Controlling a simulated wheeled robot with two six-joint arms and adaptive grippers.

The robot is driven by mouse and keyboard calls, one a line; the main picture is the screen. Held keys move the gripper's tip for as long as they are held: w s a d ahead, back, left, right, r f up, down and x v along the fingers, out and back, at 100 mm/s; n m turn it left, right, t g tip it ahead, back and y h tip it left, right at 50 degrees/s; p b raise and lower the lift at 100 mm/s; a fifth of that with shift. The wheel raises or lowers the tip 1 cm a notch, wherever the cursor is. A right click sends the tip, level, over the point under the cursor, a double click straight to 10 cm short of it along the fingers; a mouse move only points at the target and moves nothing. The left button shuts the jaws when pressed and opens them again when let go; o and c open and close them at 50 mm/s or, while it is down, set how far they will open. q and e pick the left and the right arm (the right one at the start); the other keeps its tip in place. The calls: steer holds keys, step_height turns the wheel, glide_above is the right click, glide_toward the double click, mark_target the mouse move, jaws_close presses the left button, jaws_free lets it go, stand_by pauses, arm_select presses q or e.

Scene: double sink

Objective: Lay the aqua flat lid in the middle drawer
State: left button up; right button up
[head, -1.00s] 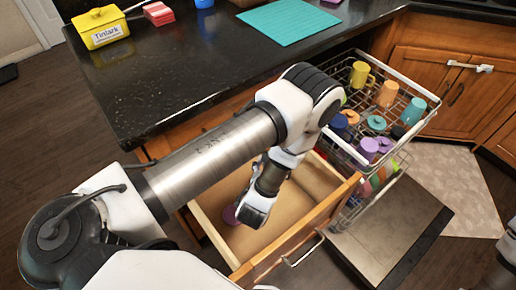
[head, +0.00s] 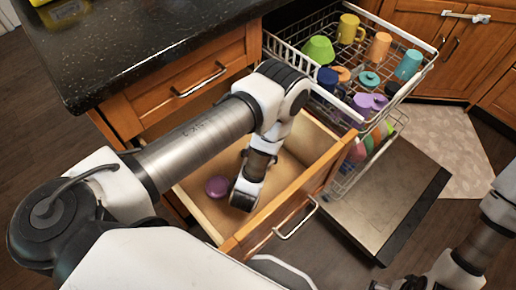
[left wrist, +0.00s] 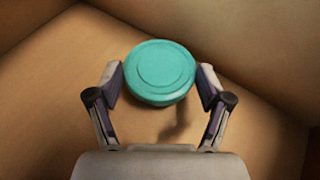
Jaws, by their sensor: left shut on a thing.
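The aqua flat lid (left wrist: 160,72) is a round disc, seen in the left wrist view between the two fingers of my left gripper (left wrist: 160,84). The fingers are shut on its sides, and a shadow falls on the wood below it. In the head view my left gripper (head: 243,195) reaches down inside the open wooden drawer (head: 289,198), and the lid is hidden there. The drawer sits below a closed one. My right arm shows at the lower right, with its gripper (head: 392,285) mostly cut off by the frame edge.
A round purple item (head: 217,187) lies in the drawer, left of my gripper. The open dishwasher rack (head: 350,120) with cups and lids stands close to the drawer's right. The dark countertop (head: 130,40) overhangs behind. Bare drawer floor shows around my gripper.

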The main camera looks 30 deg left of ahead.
arm_select(q)
steer(key=shift+f, duration=1.35)
steer(key=shift+f, duration=0.1)
steer(key=o, duration=1)
steer(key=shift+b, duration=0.3)
steer(key=shift+s+d+r, duration=0.1)
steer(key=shift+s+r, duration=0.1)
steer(key=shift+s, duration=0.05)
steer(key=p+v, duration=0.1)
steer(key=v, duration=0.6)
